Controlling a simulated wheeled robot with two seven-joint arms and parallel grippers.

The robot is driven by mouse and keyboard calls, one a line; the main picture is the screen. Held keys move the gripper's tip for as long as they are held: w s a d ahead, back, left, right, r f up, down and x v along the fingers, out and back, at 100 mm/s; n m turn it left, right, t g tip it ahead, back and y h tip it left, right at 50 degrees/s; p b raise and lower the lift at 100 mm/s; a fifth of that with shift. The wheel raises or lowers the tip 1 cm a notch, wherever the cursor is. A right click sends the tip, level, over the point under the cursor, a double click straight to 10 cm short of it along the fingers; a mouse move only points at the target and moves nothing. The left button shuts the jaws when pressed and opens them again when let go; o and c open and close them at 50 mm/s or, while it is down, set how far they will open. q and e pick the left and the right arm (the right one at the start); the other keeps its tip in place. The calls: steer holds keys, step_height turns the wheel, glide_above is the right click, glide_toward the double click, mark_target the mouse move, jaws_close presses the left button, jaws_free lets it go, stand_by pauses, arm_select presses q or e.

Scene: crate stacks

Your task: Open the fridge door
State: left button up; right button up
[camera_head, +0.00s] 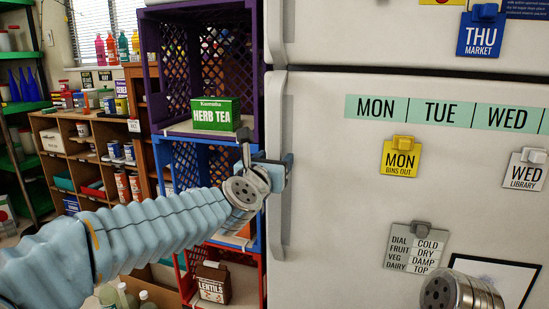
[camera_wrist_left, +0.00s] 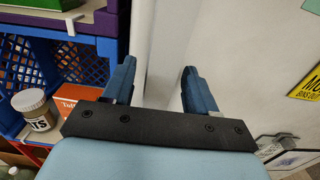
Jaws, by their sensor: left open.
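The white fridge has a large lower door (camera_head: 350,190) that sits closed, with a long vertical handle (camera_head: 277,225) along its left edge. My left gripper (camera_head: 279,171) is at this handle, about midway up. In the left wrist view my left gripper (camera_wrist_left: 160,85) has its two blue fingers spread apart. The pale handle edge (camera_wrist_left: 160,45) runs up between them, with one finger on each side. I cannot tell whether either finger touches it. A metal wrist part of my right arm shows at the lower right of the head view; its gripper fingers are not visible.
Left of the fridge stand stacked crates: purple (camera_head: 256,80) holding a green herb tea box (camera_head: 216,114), blue (camera_head: 259,235), and red (camera_head: 262,280) with a lentils bag (camera_head: 213,284). An upper fridge door (camera_head: 400,40) is above. Magnets and notes (camera_head: 397,158) cover the lower door.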

arm_select(q)
steer(key=shift+w+d, duration=0.1)
steer(key=shift+w, duration=0.2)
jaws_close()
